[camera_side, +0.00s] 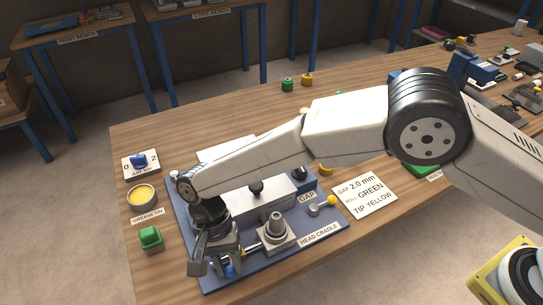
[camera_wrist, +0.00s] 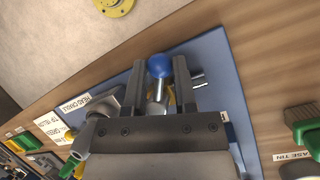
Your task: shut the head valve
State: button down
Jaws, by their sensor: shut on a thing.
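My gripper (camera_side: 214,264) is low over the front left corner of the blue base plate (camera_side: 318,250). In the wrist view a blue ball knob (camera_wrist: 160,66) on a short metal stem sits between my two fingers (camera_wrist: 159,78). My gripper is shut on this blue-knobbed handle, which appears to be the head valve's. The knob also shows beside the fingers in the side view (camera_side: 231,270). The valve body is mostly hidden by my gripper. To its right, the grey metal head (camera_side: 277,229) stands upright in the head cradle.
A yellow-tipped lever (camera_side: 331,201) and a black gap knob (camera_side: 299,173) are on the plate's right side. An instruction card (camera_side: 365,196) lies beyond. A grease tin (camera_side: 141,197), green block (camera_side: 151,238) and blue air knob (camera_side: 138,160) stand left.

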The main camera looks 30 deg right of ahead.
jog(key=n, duration=0.1)
jog(key=d+n+h, duration=0.1)
jog(key=n, duration=0.1)
jog(key=n+h, duration=0.1)
jog(key=shift+s+d+n+t, duration=0.3)
jog(key=shift+s, duration=0.05)
dwell(0.3)
jog(key=shift+c, duration=2.1)
grip_release()
jog(key=v, duration=0.7)
jog(key=shift+r, duration=0.35)
jog(key=shift+w, duration=0.15)
